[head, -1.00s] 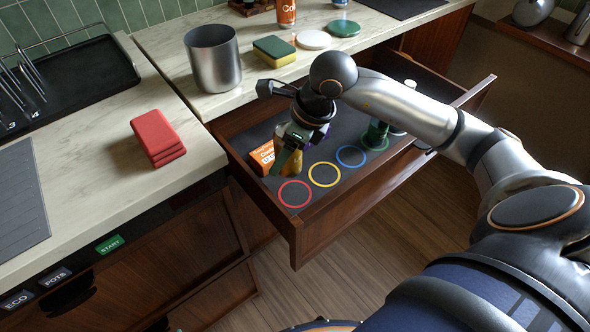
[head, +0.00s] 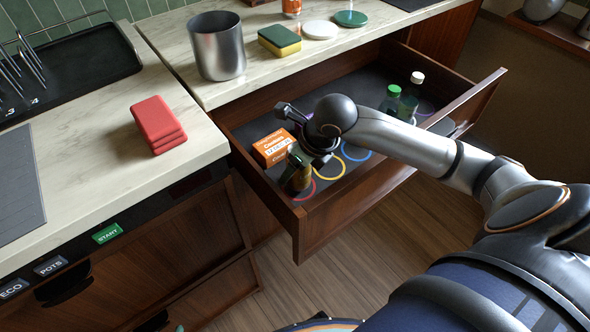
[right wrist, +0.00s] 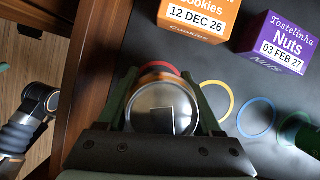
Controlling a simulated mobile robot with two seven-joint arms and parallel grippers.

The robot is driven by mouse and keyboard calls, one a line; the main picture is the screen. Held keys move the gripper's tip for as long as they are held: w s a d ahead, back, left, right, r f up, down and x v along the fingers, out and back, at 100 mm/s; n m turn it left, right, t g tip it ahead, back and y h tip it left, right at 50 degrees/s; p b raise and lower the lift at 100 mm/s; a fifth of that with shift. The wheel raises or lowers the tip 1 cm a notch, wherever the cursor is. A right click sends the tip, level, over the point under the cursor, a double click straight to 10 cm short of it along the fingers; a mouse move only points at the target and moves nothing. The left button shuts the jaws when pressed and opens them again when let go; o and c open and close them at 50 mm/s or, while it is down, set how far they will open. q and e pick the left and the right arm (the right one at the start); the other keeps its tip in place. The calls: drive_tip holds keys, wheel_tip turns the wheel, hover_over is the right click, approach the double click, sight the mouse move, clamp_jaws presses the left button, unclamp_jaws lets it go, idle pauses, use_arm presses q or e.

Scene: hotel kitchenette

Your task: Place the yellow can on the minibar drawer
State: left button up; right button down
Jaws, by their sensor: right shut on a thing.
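The can (right wrist: 163,105) shows its round silver lid in the right wrist view, with a thin strip of its yellow-orange side. My right gripper (right wrist: 161,80) is shut on it, a green finger on each side. In the head view my right gripper (head: 297,178) is inside the front left corner of the open minibar drawer (head: 350,204), and the can is mostly hidden by the fingers. The can is over the red ring (head: 310,192), which it partly covers. I cannot tell whether its base touches the drawer floor. My left gripper is not clearly in view.
An orange cookies box (head: 272,148) stands behind the can; a purple nuts box (right wrist: 277,42) is beside it. Yellow (head: 330,176) and blue (right wrist: 257,117) rings lie bare to the right. Green bottles (head: 409,98) stand farther right. The drawer's front and side walls are close to the can.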

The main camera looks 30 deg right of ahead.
drive_tip(key=shift+f, duration=0.35)
drive_tip(key=shift+f, duration=0.1)
drive_tip(key=shift+c, duration=0.3)
unclamp_jaws()
drive_tip(key=shift+r, duration=0.25)
drive_tip(key=p+v, duration=0.1)
drive_tip(key=v, duration=1)
drive_tip(key=shift+s+r+p, duration=0.25)
drive_tip(key=shift+r+p, duration=0.05)
drive_tip(key=shift+p, duration=0.1)
drive_tip(key=shift+d, duration=0.1)
